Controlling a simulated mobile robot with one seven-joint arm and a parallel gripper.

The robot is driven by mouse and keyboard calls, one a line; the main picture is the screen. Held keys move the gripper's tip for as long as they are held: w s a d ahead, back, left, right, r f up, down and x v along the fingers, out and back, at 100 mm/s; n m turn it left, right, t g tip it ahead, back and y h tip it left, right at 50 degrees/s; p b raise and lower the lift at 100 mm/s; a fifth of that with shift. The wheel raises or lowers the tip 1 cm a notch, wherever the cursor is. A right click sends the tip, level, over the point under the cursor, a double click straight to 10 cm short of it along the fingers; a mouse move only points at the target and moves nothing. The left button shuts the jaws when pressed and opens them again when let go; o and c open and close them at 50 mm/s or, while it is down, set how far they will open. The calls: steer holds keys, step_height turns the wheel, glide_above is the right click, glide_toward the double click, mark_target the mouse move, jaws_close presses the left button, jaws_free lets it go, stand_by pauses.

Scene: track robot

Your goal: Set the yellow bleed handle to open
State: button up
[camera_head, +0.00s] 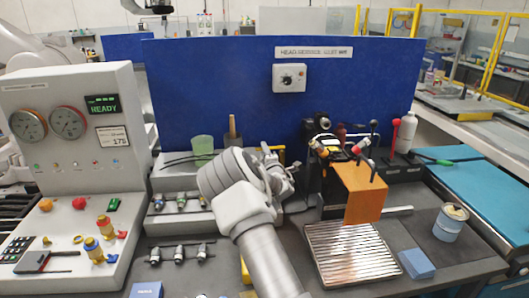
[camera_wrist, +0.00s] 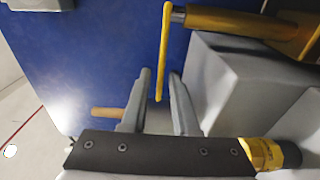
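The yellow bleed handle (camera_wrist: 164,50) is a long thin yellow bar in the wrist view. Its upper end joins a dark pivot beside a yellow-brown body (camera_wrist: 232,22). Its free end lies between the two fingertips of my gripper (camera_wrist: 160,75) in the picture. The grey fingers are apart, with a gap on each side of the bar; I cannot tell how deep the bar sits between them. No open or shut mark shows near it. In the head view my gripper (camera_head: 276,172) is at the bench in front of the blue panel, and my arm hides most of the handle.
A grey block (camera_wrist: 225,80) stands close right of the fingers, with a yellow collar (camera_wrist: 262,154) below it. A wooden handle (camera_wrist: 107,112) is at left. An orange box (camera_head: 362,192) stands right of my arm, above a ribbed metal tray (camera_head: 350,252). The blue panel (camera_head: 230,75) is behind.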

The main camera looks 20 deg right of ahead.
steer(key=shift+o, duration=0.4)
steer(key=shift+s, duration=0.15)
steer(key=shift+s, duration=0.3)
steer(key=s+a+b, duration=0.1)
steer(key=s+a, duration=0.1)
steer(key=s, duration=1.4)
steer(key=shift+s+a, duration=0.15)
steer(key=shift+s, duration=0.05)
